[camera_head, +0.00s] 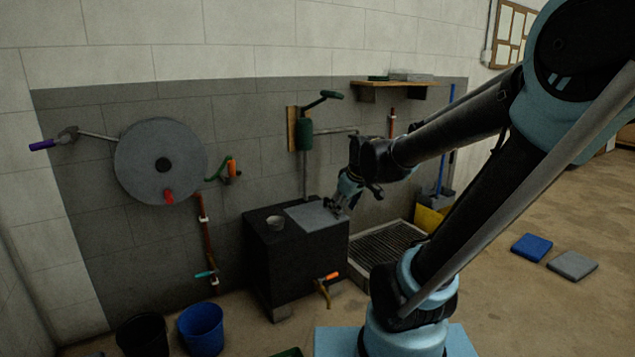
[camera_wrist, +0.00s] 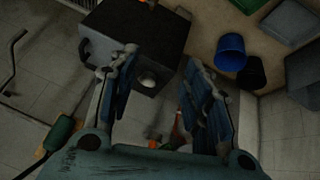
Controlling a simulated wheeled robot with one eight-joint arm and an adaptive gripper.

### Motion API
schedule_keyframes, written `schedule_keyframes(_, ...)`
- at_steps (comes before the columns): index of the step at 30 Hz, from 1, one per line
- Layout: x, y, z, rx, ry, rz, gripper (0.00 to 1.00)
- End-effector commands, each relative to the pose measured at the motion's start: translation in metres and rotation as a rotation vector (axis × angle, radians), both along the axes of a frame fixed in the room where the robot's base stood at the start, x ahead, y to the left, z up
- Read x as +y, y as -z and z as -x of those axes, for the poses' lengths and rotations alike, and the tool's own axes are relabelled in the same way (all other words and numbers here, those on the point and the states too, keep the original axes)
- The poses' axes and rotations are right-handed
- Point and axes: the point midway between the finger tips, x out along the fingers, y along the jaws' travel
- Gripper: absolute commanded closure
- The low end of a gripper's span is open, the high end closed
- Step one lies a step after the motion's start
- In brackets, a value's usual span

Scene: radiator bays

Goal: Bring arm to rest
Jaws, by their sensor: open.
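My gripper (camera_head: 337,206) is in front of the tiled wall, and in the head view it overlaps the right end of the dark cabinet's (camera_head: 290,265) top. I cannot tell how far it is above that top. In the wrist view my gripper (camera_wrist: 160,60) has its two blue-padded fingers well apart, with nothing between them. A small light cup (camera_head: 275,222) stands on the cabinet top, left of a grey plate (camera_head: 312,215). The cup also shows in the wrist view (camera_wrist: 147,79), beyond the fingers. My arm reaches out from the right.
A round grey disc (camera_head: 140,150) and several valves and pipes are on the wall. A green-handled pump lever (camera_head: 305,130) stands behind the cabinet. A blue bucket (camera_head: 201,328) and black bucket (camera_head: 143,335) stand at lower left. Floor at right is mostly clear around two pads (camera_head: 532,247).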

Motion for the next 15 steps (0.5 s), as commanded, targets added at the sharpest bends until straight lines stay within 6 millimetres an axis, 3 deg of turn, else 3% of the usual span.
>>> schedule_keyframes(6,-0.046,0.02,0.061,0.126,0.218,-0.026,0.55)
schedule_keyframes(15,-0.091,0.052,0.142,0.284,0.524,-0.055,0.55)
